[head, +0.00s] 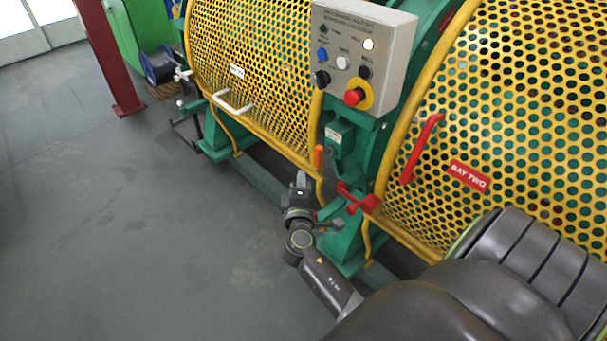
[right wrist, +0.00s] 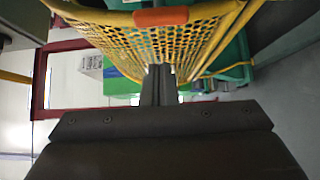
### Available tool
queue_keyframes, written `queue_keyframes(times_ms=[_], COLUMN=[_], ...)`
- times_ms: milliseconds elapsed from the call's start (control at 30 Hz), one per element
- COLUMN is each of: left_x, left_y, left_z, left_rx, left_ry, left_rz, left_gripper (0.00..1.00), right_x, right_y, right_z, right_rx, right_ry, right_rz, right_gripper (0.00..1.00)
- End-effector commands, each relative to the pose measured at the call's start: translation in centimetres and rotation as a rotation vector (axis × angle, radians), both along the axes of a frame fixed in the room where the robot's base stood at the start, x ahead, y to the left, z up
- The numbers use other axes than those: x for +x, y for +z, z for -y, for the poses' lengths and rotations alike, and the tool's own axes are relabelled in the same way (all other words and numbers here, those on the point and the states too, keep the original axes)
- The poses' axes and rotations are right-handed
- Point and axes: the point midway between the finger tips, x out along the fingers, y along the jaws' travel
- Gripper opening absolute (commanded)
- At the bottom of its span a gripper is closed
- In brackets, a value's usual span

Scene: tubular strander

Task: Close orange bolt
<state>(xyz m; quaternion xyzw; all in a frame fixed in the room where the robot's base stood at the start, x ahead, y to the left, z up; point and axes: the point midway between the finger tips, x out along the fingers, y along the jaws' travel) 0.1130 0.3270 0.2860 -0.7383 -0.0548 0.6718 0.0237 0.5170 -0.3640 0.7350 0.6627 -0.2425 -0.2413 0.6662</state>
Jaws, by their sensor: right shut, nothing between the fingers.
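The orange bolt (head: 318,157) shows as a small upright orange handle at the lower corner of the left yellow mesh guard, beside the green frame. My right gripper (head: 301,179) is shut and empty, just below and left of the orange handle, with a visible gap between them. In the right wrist view the shut fingers (right wrist: 160,75) point towards the yellow mesh, and an orange piece (right wrist: 161,17) shows above them at the top edge. The rest of the bolt is hidden or too small to tell. My left gripper is not in view.
A red latch (head: 358,203) sits right of my right gripper. A grey control box (head: 362,50) with a red button stands above. The right guard (head: 500,110) has a red handle (head: 421,149); the left guard (head: 250,60) has a white one (head: 233,104). The floor at left is clear.

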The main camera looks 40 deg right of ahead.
Motion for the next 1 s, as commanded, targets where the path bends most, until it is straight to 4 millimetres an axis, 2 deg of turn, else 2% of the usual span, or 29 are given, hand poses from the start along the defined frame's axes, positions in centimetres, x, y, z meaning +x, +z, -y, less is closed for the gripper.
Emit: queue_keyframes(times_ms=[100, 300, 400, 600, 833, 933, 1000], left_x=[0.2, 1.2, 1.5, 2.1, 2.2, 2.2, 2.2], left_y=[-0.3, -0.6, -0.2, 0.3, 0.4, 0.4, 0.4], left_z=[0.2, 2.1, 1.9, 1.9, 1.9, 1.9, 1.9], left_rx=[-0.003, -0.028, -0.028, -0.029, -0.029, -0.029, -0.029], left_ry=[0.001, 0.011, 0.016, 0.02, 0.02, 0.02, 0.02], left_rz=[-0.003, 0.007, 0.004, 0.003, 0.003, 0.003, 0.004], left_gripper=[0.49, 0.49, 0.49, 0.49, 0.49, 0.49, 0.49], right_x=[-1.5, -4.0, -4.9, -5.8, -6.0, -5.9, -6.0], right_y=[-0.2, -0.3, -0.3, -0.1, -0.1, -1.2, -3.3], right_z=[-1.3, -3.4, -4.2, -5.0, -5.1, -5.1, -5.1], right_rx=[0.005, 0.006, 0.005, 0.002, 0.001, 0.026, 0.076], right_ry=[0.0, -0.001, 0.0, 0.001, 0.001, 0.008, 0.021], right_rz=[0.0, -0.002, -0.001, -0.001, -0.001, -0.015, -0.042], right_gripper=[0.0, 0.0, 0.0, 0.0, 0.0, 0.0, 0.0])
